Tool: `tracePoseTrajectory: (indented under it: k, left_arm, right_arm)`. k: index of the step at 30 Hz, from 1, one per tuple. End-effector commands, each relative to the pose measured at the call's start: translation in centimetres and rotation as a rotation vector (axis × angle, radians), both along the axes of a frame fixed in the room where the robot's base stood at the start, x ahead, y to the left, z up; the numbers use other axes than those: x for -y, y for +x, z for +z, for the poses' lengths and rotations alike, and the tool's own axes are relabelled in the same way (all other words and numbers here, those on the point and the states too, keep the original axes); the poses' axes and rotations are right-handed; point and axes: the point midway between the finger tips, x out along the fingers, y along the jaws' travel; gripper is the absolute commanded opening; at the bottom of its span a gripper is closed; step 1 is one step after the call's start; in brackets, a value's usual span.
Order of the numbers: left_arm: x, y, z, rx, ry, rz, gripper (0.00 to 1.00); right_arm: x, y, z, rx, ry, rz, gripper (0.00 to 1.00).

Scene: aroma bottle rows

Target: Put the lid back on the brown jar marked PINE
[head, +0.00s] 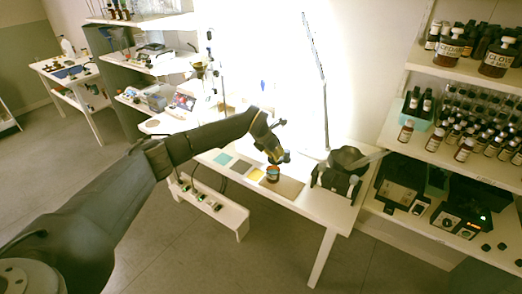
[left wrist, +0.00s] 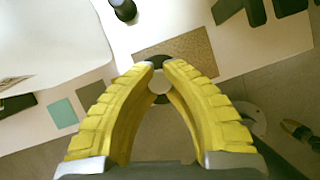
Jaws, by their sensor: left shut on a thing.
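A small brown jar (head: 273,174) with a blue-green label stands on the brown mat (head: 290,187) on the white table. I cannot read its label at this size. My left gripper (head: 279,154) is just above the jar, pointing down, shut on a dark round piece that looks like the lid. In the left wrist view, the yellow fingers of the left gripper (left wrist: 159,68) close on this dark-rimmed round lid (left wrist: 157,60), over the speckled brown mat (left wrist: 199,46). Whether the lid touches the jar is hidden by the fingers. My right gripper is not in view.
Teal (head: 223,159), grey and yellow mats lie left of the brown mat. A black device (head: 340,177) stands to the right on the table. Shelves (head: 455,70) at the right hold many bottles and large brown jars. A low white bench (head: 212,203) stands in front.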

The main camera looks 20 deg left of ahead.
Motion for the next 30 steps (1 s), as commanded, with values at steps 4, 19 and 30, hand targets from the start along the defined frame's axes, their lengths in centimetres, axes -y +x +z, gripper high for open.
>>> tracePoseTrajectory:
  k: [4, 19, 30]
  left_arm:
    - [-0.2, 0.9, 0.2, 0.01, -0.007, 0.009, 0.0]
    - [-0.3, 1.1, -2.8, 0.022, -0.014, 0.014, 0.0]
    - [-0.3, 1.1, -5.2, 0.022, -0.014, 0.014, 0.0]
  right_arm:
    - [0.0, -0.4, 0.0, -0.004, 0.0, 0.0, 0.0]
    - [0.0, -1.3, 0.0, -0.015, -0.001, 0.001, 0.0]
    - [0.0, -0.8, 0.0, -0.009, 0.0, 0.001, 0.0]
